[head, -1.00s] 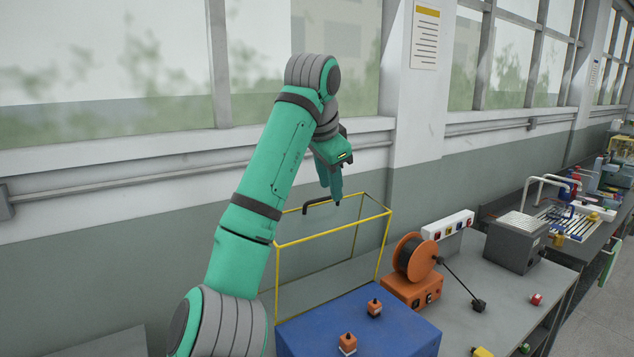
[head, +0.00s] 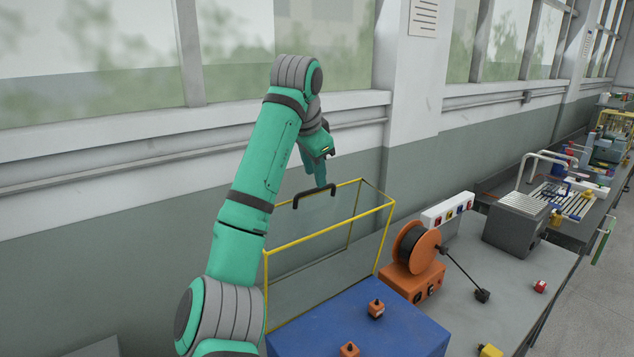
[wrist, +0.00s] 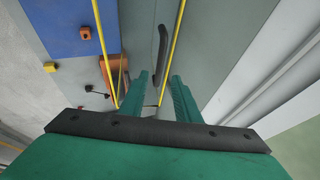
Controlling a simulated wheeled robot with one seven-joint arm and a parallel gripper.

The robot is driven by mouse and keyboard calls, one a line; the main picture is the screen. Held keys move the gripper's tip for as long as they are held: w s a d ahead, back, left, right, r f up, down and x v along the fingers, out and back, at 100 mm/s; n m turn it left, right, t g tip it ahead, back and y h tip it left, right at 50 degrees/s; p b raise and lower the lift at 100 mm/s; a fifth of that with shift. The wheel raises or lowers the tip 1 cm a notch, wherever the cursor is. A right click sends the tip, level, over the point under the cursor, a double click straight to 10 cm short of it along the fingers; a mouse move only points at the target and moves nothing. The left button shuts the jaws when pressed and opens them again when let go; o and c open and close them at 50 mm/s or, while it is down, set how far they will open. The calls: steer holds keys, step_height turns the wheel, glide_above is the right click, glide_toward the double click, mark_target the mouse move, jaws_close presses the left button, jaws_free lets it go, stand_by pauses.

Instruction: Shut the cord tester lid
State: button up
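The cord tester is a blue box (head: 380,335) with a clear, yellow-framed lid (head: 330,227) standing raised at its back. A black handle (head: 314,193) is on the lid's far upper side. My gripper (head: 323,182) is above the lid's back, pointing down close to the handle's right end; I cannot tell whether it touches. In the wrist view, the two green fingers (wrist: 163,78) are apart with nothing between them. The handle (wrist: 161,45) lies beyond the fingertips, roughly in line with the gap. The blue box (wrist: 75,25) is at upper left there.
Orange plugs (head: 376,309) stand on the blue top. An orange cord reel (head: 415,262), a white socket strip (head: 447,210) and a grey box (head: 515,228) are to the right on the grey bench (head: 500,285). The wall and windows are close behind the lid.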

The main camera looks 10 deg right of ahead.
mark_target(317, 206)
steer(key=shift+x, duration=2.25)
steer(key=shift+s+d, duration=0.1)
steer(key=shift+s, duration=0.05)
jaws_close()
